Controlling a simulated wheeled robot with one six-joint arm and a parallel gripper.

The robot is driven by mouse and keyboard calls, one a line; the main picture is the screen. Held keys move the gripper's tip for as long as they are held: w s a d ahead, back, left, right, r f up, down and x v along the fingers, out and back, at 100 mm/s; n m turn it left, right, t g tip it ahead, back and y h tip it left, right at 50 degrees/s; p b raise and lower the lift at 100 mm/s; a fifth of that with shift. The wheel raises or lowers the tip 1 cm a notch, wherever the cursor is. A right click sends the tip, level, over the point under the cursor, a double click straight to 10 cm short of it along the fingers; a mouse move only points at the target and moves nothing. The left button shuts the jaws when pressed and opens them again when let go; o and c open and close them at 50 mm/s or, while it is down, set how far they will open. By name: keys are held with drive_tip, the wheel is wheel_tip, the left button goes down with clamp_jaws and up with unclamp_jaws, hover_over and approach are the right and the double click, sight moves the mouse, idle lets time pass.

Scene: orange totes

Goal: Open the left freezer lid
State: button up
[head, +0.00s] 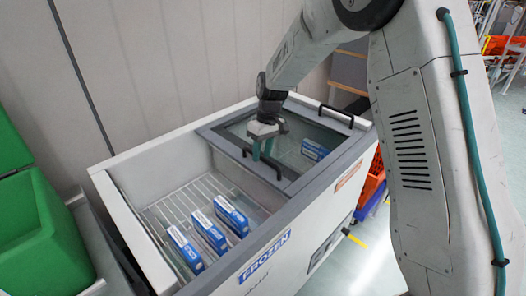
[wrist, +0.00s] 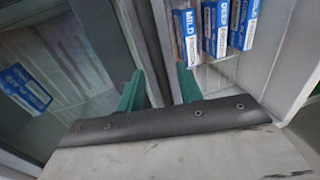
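The chest freezer (head: 289,231) has its left half uncovered. A grey-framed glass lid (head: 228,130) lies over the right half. A dark bar handle (head: 274,172) is on this lid's left edge, and my gripper (head: 262,150) is just above it in the head view. In the wrist view my gripper's teal fingers (wrist: 160,72) are apart, one on each side of the lid's dark frame edge (wrist: 157,40). No handle shows clearly between them there, and I cannot tell whether they touch anything.
Several blue boxes (head: 210,231) stand on the wire rack in the uncovered left half. Another blue box (head: 314,149) shows through the glass. A second dark handle (head: 336,114) is at the lid's far right. A green bin (head: 38,225) stands left of the freezer.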

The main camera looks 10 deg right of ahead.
wheel_tip(320, 180, up, 8)
drive_tip(key=d, duration=0.1)
drive_tip(key=shift+w+d+f, duration=0.15)
drive_tip(key=shift+w+f, duration=0.05)
drive_tip(key=shift+w, duration=0.25)
drive_tip(key=s+d+r+m+t, duration=0.1)
drive_tip(key=s+d+r+m, duration=0.1)
drive_tip(key=s, duration=1.1)
drive_tip(key=s+d+r+m+h, duration=0.1)
drive_tip(key=s+d+r, duration=0.3)
drive_tip(key=s, duration=0.9)
drive_tip(key=s+d+r+m+t, duration=0.1)
drive_tip(key=s+d+r+m, duration=0.2)
drive_tip(key=s, duration=1)
wheel_tip(320, 180, up, 2)
drive_tip(key=shift+s+d+r+t+h, duration=0.2)
drive_tip(key=shift+d+t+h, duration=0.1)
drive_tip(key=shift+d+h, duration=0.15)
